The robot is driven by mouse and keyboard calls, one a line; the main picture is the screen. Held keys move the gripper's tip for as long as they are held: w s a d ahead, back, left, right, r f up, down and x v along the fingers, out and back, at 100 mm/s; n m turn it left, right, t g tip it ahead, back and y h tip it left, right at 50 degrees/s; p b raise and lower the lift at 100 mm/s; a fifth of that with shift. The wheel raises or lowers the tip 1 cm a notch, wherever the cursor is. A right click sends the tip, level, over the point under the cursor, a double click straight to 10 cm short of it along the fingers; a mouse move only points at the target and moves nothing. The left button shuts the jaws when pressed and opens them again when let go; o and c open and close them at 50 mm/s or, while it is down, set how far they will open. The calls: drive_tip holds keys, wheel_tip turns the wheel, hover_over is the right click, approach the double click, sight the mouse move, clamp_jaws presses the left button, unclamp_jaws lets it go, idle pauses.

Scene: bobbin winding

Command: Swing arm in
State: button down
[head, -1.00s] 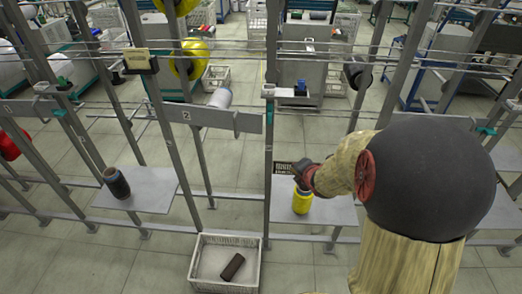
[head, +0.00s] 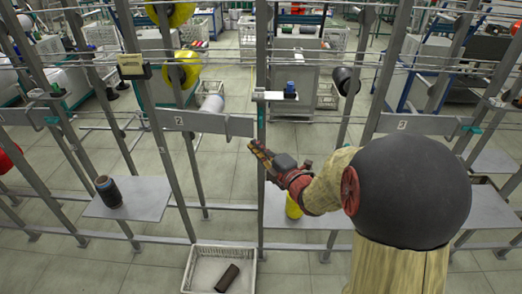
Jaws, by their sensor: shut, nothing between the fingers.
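My gripper (head: 256,148) is shut and empty, reaching left from my arm, just below the right end of a grey horizontal bar (head: 190,120) marked with a number plate. Whether it touches the bar or the upright beside it I cannot tell. A small bracket sits near the bar's right end. A white-grey bobbin (head: 212,103) shows behind the bar. A yellow bobbin (head: 293,205) stands on the shelf below my gripper, partly hidden by my arm. Which part is the swing arm is not clear.
A dark bobbin (head: 109,191) stands on the left shelf (head: 152,203). A white crate (head: 188,273) on the floor holds a brown tube (head: 227,278). Grey uprights and thin rails cross the view. Another numbered bar (head: 440,124) is at right. Yellow bobbins (head: 184,69) hang at upper left.

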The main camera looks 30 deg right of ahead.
sight(252, 125)
drive_tip(key=shift+w+d+b, duration=0.3)
drive_tip(key=shift+w+d, duration=0.1)
drive_tip(key=shift+w, duration=1.05)
drive_tip(key=shift+w+d+b, duration=0.25)
drive_tip(key=shift+w+d, duration=0.2)
drive_tip(key=shift+w, duration=1)
drive_tip(key=shift+w+d+b, duration=0.3)
drive_tip(key=shift+w+d, duration=0.1)
drive_tip(key=shift+w, duration=1.05)
drive_tip(key=shift+w+d+b, duration=0.75)
drive_tip(key=shift+w+d, duration=0.45)
drive_tip(key=shift+d, duration=0.1)
drive_tip(key=shift+a, duration=0.1)
